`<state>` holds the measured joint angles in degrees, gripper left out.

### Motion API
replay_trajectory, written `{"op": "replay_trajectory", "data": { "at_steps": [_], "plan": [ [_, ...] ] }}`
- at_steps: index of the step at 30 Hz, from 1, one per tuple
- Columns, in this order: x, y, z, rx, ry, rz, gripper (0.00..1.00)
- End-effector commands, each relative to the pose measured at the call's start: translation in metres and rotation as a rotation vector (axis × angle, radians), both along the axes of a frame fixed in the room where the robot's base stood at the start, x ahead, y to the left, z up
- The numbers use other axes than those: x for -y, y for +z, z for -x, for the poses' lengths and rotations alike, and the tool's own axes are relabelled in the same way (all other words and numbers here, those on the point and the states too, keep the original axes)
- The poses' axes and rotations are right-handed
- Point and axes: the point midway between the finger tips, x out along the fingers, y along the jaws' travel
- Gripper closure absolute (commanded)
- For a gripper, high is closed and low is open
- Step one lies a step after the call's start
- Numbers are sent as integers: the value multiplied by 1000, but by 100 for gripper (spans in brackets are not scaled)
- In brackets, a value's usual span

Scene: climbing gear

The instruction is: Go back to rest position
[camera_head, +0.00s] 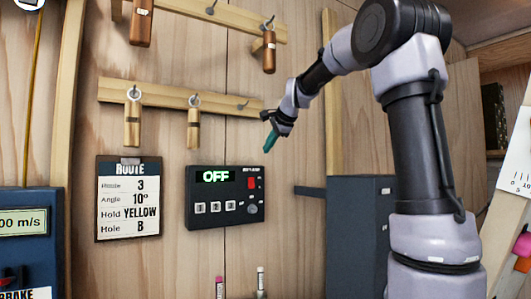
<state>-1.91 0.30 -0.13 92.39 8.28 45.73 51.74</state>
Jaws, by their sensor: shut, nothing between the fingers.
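My gripper (271,140) is at the end of my arm, which reaches in from the right side. Its teal fingers are shut with nothing held, and they point down and a little left. It hangs in front of the wooden wall, just right of the lower peg rail and above the dark control box (226,196) with its green "OFF" display. In this view it appears apart from both, but depth is hard to judge.
A route card (128,198) is on the wall. A blue-grey panel (26,245) stands at left, a dark grey cabinet (345,235) behind my arm. Markers (219,288) show at the bottom.

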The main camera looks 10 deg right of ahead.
Motion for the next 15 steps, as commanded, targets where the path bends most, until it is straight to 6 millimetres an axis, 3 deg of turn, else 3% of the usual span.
{"op": "replay_trajectory", "data": {
  "at_steps": [5,8,11,15],
  "plan": [
    [0,0,0,0,1,1,100],
    [1,-1,10,1,12,18,100],
    [5,-6,41,0,58,78,100],
    [12,-29,119,-3,179,229,100]
  ]
}}
